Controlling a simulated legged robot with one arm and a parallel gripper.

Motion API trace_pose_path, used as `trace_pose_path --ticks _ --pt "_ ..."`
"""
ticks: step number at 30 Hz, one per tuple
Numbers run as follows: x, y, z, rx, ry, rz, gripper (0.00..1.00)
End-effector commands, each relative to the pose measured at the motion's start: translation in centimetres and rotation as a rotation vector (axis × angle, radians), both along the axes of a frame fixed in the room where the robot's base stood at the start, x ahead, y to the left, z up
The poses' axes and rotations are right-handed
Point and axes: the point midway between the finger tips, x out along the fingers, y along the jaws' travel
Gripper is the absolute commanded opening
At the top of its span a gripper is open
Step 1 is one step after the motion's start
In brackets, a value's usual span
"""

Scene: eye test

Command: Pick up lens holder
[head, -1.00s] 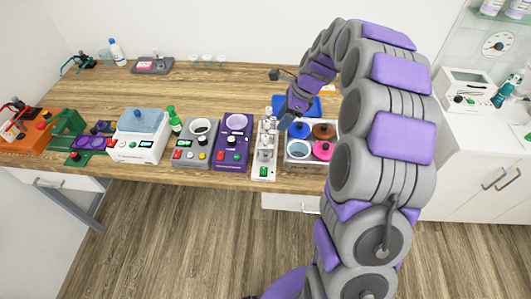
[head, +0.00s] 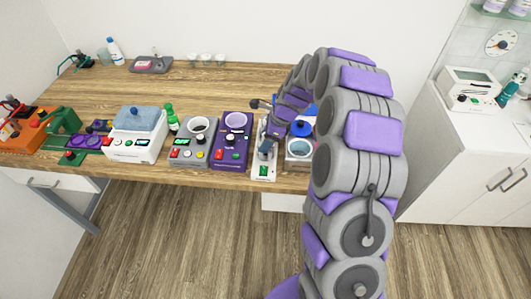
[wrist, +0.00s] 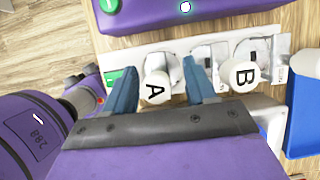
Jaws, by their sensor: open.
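A white stand (head: 263,172) with a green button sits near the table's front edge; it also shows in the wrist view (wrist: 140,55). It bears a white piece marked A (wrist: 157,88) and a white piece marked B (wrist: 243,70). These look like lens holders, but I cannot tell which one is meant. My gripper (head: 266,148) is over the stand, open. In the wrist view its blue fingers (wrist: 160,80) lie on either side of piece A. I cannot tell whether they touch it. In the head view my gripper hides much of the stand.
A purple device (head: 232,140) stands close on the left, and a grey device (head: 193,142) beyond it. The table behind these devices (head: 190,90) is mostly clear.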

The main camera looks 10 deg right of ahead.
Motion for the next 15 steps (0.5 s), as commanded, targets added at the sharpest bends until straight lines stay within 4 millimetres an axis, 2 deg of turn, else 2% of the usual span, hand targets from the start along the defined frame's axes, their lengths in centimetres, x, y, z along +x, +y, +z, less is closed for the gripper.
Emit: trace_pose_path --ticks 1,4,11,15 --pt "0.0 0.4 -1.1 0.001 0.003 0.001 0.56" --pt "0.1 0.7 -2.0 0.001 0.003 0.0 0.56" --pt "0.2 0.8 -2.0 -0.001 0.001 0.0 0.56" --pt "0.2 0.8 -2.0 -0.001 0.001 0.0 0.43"
